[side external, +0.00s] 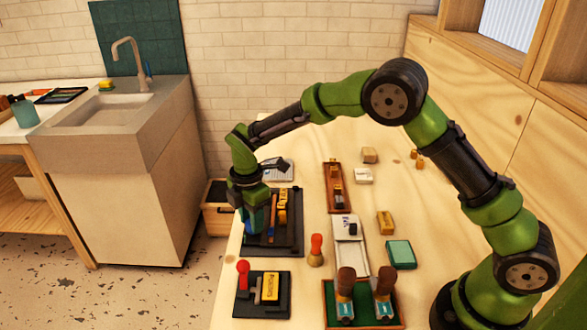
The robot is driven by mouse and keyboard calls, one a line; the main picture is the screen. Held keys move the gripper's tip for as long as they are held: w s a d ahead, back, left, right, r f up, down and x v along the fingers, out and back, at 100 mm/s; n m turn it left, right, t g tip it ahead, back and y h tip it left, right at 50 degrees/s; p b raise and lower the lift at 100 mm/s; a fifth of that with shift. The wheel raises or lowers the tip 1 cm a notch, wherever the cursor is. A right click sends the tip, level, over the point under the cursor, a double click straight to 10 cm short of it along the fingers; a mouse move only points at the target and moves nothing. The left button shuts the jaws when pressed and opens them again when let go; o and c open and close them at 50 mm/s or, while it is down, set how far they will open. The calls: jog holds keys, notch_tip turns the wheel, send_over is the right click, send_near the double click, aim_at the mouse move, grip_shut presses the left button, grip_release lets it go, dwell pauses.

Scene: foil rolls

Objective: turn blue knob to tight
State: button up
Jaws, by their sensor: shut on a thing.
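My gripper (250,208) points down at the left end of a black tray (287,246) near the left edge of the wooden table. It is shut on a blue knob (258,221), which shows only partly below and between the fingers. The fingers hide most of the knob, so I cannot tell its turn angle or read any tight mark. A yellow lettered piece (282,206) stands on the same tray, just right of the gripper.
A second black base (250,305) with a red knob (242,268) lies in front. A red-topped wooden peg (316,250) stands to the right. A green tray (361,315) holds two brown-handled tools. A narrow brown tray (336,168) lies behind. The table's left edge is close.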

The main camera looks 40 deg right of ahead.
jog(key=m, duration=0.7)
jog(key=shift+m, duration=0.3)
jog(key=m, duration=0.3)
jog(key=shift+m, duration=0.3)
jog(key=m, duration=0.3)
jog(key=shift+m, duration=0.3)
jog(key=m, duration=1)
jog(key=shift+m, duration=2.4)
